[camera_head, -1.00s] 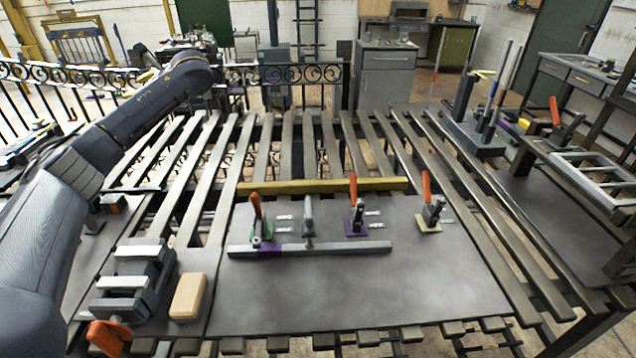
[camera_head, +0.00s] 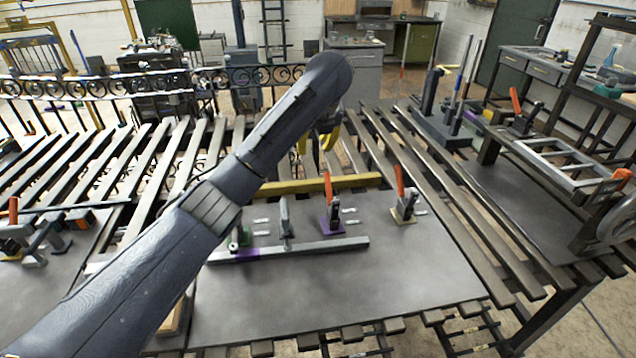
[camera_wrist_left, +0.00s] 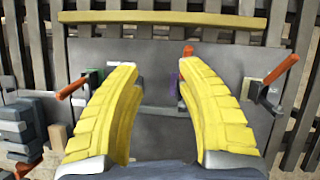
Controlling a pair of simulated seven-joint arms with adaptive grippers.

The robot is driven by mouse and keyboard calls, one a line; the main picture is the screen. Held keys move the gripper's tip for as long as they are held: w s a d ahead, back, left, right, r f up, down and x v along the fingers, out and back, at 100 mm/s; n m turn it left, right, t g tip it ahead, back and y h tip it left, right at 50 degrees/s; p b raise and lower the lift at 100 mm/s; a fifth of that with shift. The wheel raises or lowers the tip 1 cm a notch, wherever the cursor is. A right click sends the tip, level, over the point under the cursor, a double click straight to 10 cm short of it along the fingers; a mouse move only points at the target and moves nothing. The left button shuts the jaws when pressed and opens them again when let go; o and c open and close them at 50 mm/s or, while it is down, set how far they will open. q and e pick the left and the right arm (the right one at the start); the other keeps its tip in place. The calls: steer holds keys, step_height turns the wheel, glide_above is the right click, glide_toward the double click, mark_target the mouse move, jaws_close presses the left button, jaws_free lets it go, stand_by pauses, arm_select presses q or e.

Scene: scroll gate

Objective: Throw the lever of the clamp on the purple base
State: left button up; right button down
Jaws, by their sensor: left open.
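The clamp on the purple base (camera_head: 331,223) stands on the grey plate, behind a long grey bar. Its orange lever (camera_head: 328,188) points up. In the left wrist view the purple base (camera_wrist_left: 173,84) and the orange lever (camera_wrist_left: 188,51) show between my fingertips, close to the right one, which partly covers the clamp. My left gripper (camera_wrist_left: 157,66) has two yellow fingers spread wide with nothing between them. In the head view the left gripper (camera_head: 318,150) hangs beyond the yellow bar, partly hidden by my forearm. My right gripper is not in view.
A clamp with an orange lever on a yellow base (camera_head: 407,213) stands to the right. A green-based clamp (camera_head: 240,238), partly behind my arm, and a grey clamp (camera_head: 285,217) stand to the left. A yellow bar (camera_head: 352,181) lies behind. The plate's front (camera_head: 340,295) is clear.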

mark_target(328, 181)
arm_select(q)
steer(key=s+d+m+h, duration=0.1)
steer(key=s+d+m, duration=0.15)
steer(key=d, duration=0.25)
steer(key=shift+n+g, duration=0.3)
steer(key=shift+n, duration=0.05)
steer(key=x, duration=1.7)
steer(key=shift+d, duration=0.1)
steer(key=shift+c, duration=0.2)
jaws_close()
